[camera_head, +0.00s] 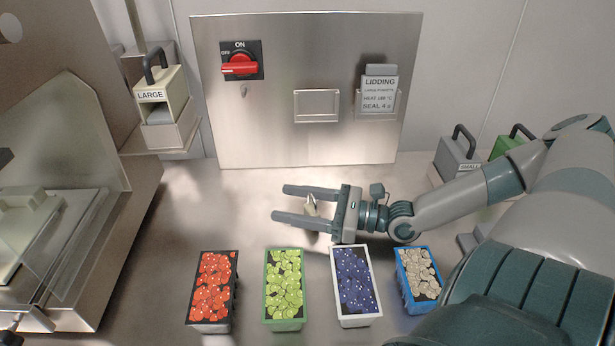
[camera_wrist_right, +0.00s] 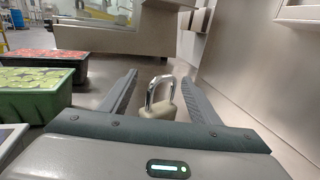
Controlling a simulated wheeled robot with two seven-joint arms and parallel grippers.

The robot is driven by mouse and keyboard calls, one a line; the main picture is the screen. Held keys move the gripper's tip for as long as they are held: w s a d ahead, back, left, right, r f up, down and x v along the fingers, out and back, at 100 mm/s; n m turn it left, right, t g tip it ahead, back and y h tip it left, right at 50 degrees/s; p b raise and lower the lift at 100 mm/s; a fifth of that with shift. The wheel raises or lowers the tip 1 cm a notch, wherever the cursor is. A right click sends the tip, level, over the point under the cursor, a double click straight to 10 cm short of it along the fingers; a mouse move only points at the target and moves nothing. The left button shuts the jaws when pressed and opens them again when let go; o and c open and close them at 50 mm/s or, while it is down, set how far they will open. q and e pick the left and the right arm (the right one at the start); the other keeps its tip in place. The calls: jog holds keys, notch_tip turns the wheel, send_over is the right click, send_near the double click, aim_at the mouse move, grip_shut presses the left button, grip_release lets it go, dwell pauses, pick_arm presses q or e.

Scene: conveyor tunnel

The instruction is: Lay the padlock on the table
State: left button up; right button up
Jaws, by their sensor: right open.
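The padlock (camera_wrist_right: 160,106) has a pale tan body and a silver shackle. In the right wrist view it stands between the two fingers of my right gripper (camera_wrist_right: 158,95), with clear gaps at both sides. In the head view the padlock (camera_head: 311,206) is a small pale shape between the spread fingers of my right gripper (camera_head: 279,203). It appears to rest upright on the metal table (camera_head: 240,215); its lower part is partly hidden by the gripper. My right gripper is open. My left gripper is not in view.
Trays of red (camera_head: 212,288), green (camera_head: 284,288), blue (camera_head: 355,284) and pale (camera_head: 417,275) pieces stand along the front. A steel panel (camera_head: 300,140) with a red switch (camera_head: 240,66) rises behind. A "LARGE" block (camera_head: 160,97) sits at left; "SMALL" (camera_head: 458,156) stands at right.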

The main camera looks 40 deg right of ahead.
jog(key=shift+s+d, duration=0.35)
jog(key=shift+s, duration=0.2)
jog(key=p+v, duration=0.1)
jog(key=v, duration=0.4)
jog(key=shift+p, duration=0.3)
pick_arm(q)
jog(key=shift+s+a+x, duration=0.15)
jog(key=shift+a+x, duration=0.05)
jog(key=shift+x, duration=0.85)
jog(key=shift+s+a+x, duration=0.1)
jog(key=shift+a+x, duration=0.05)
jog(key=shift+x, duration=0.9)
pick_arm(e)
jog(key=shift+s+d, duration=0.3)
jog(key=shift+s, duration=0.15)
